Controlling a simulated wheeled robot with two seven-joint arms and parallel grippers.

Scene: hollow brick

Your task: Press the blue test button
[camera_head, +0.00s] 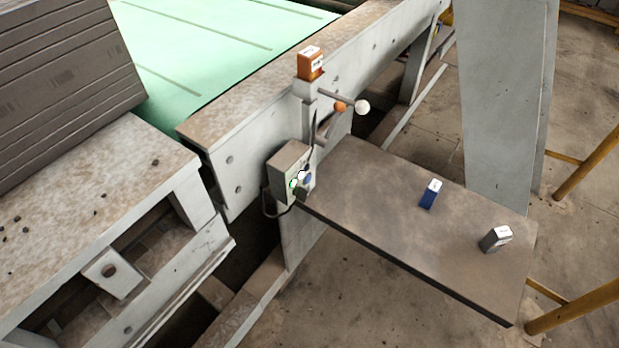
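A small grey control box (284,168) is fixed beside the conveyor frame, at the inner end of the brown shelf. Its front face carries small buttons. One looks blue (308,180), at the right of the face, and a green-rimmed one (293,184) is at the left. A white spot between them may be a label or another button; it is too small to tell. Neither of my grippers is in the head view, and nothing is seen touching the buttons.
The brown shelf (400,235) holds a blue block (430,195) and a dark grey block (494,240), both white-topped. Above the control box are an orange block (311,66) and levers with an orange knob (340,107) and white knob (362,107). Yellow rails (580,308) stand right.

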